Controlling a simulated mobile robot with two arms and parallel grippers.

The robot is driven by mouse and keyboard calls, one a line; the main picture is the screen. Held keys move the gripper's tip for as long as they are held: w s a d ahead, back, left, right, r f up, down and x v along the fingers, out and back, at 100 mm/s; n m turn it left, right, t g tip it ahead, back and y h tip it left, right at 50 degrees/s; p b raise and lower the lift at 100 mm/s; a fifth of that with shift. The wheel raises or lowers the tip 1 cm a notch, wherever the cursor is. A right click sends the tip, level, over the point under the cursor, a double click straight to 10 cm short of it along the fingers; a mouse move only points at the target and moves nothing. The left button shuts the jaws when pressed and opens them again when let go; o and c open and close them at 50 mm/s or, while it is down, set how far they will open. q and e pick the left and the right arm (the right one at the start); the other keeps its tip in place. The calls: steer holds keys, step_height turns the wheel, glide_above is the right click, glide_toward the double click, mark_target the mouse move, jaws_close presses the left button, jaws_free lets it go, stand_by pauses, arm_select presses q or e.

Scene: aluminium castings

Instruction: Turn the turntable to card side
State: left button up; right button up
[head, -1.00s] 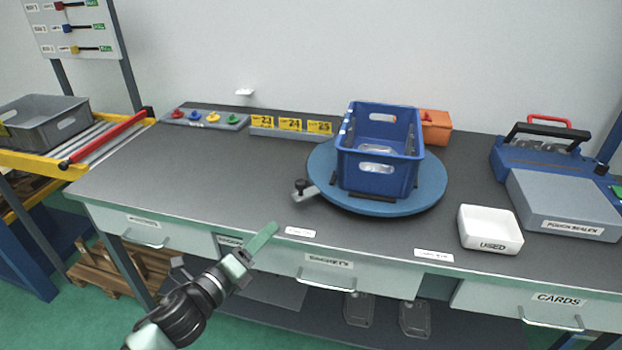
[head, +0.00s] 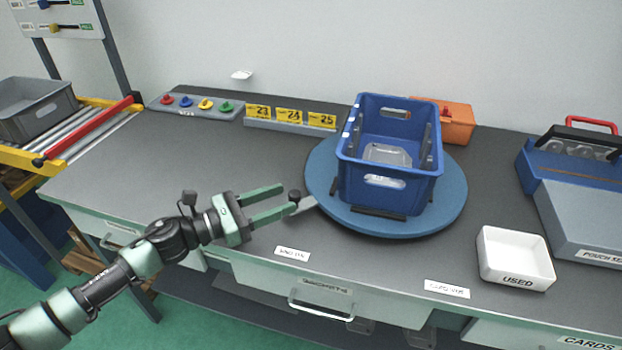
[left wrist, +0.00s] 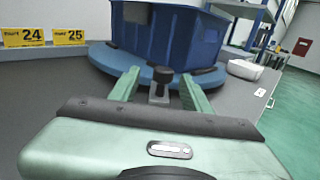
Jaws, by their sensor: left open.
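The round blue turntable (head: 452,208) sits on the grey bench with a blue crate (head: 385,190) on it. A short grey handle with a dark upright knob (head: 294,196) sticks out from its left edge; the knob also shows in the left wrist view (left wrist: 161,75). My left gripper (head: 286,200) is open at the turntable's left. Its fingers (left wrist: 160,88) stand on either side of the knob in the left wrist view; I cannot tell if they touch it. Two white labels lie along the bench front, one below the handle (head: 292,254) and one to the right (head: 447,289). My right gripper is not in view.
A white tray marked USED (head: 516,260) stands right of the turntable. A blue and grey pouch sealer (head: 585,220) is at far right. An orange box (head: 456,122) and yellow number cards (head: 290,117) stand behind. The bench left of my gripper is clear.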

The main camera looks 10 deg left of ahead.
mark_target(291, 195)
arm_select(q)
steer(key=w+d, duration=0.1)
steer(key=w+d+p, duration=0.1)
steer(key=d, duration=0.1)
steer(key=shift+r, duration=0.4)
steer(key=shift+p+x, duration=0.45)
steer(key=shift+x, duration=0.75)
steer(key=shift+w+d+f, duration=0.2)
steer(key=shift+w, duration=0.15)
steer(key=shift+w+d, duration=0.1)
steer(key=shift+d, duration=0.05)
steer(key=c, duration=1)
jaws_close()
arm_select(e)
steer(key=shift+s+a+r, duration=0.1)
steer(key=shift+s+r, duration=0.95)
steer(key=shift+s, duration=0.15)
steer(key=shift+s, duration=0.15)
